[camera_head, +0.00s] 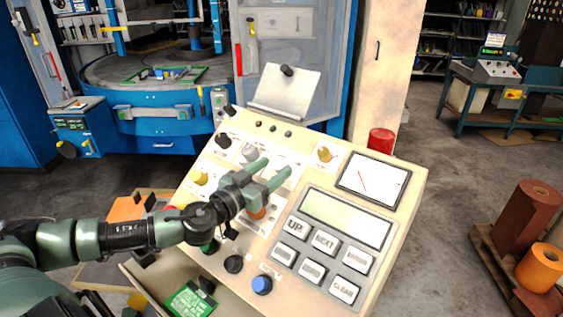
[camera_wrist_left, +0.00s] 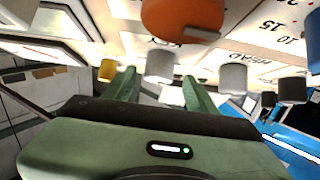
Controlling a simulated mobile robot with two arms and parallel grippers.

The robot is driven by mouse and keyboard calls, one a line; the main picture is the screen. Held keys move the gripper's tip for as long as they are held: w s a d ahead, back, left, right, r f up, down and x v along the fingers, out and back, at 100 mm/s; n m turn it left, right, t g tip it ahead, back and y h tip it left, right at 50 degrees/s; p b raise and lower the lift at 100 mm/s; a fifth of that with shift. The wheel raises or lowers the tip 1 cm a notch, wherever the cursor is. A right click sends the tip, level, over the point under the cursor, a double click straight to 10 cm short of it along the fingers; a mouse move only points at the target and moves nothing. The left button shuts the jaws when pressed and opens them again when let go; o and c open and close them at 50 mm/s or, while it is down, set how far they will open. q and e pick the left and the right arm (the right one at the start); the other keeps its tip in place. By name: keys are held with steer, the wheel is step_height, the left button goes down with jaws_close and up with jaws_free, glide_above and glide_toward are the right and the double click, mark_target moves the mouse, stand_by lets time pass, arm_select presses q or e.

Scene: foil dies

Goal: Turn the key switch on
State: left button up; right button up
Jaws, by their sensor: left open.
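The sloped cream control panel (camera_head: 405,185) fills the middle of the head view. In the left wrist view a silver knob (camera_wrist_left: 160,66) stands under the printed word KEY, and I take it for the key switch. My left gripper (camera_head: 276,168) reaches in over the panel, open. In the left wrist view the open left fingers (camera_wrist_left: 162,85) stand either side of the silver knob, with gaps; I cannot tell how deep they reach. In the head view that knob is not clearly seen near the fingers. My right gripper is not in view.
An orange knob (camera_wrist_left: 183,16) is close by the fingers. A second silver knob (camera_wrist_left: 232,76), a brass knob (camera_wrist_left: 107,70) and dark knobs (camera_wrist_left: 292,90) stand around. A display with several buttons (camera_head: 345,220) and a red cylinder (camera_head: 381,141) lie to the right.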

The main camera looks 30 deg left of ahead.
mark_target(278, 164)
arm_select(q)
steer(key=shift+w+d+r, duration=0.1)
steer(key=shift+w+r, duration=0.15)
steer(key=shift+w, duration=0.2)
steer(key=shift+w+p, duration=0.35)
steer(key=shift+p, duration=0.05)
steer(key=shift+w+p, duration=0.35)
steer(key=shift+w, duration=0.4)
steer(key=shift+w+d+f, duration=0.15)
steer(key=shift+w+f, duration=0.05)
steer(key=shift+w, duration=0.1)
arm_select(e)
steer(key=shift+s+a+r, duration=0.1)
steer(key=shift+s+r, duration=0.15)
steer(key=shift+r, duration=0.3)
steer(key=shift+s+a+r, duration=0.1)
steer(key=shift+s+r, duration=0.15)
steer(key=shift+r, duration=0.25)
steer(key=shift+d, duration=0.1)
arm_select(q)
jaws_close()
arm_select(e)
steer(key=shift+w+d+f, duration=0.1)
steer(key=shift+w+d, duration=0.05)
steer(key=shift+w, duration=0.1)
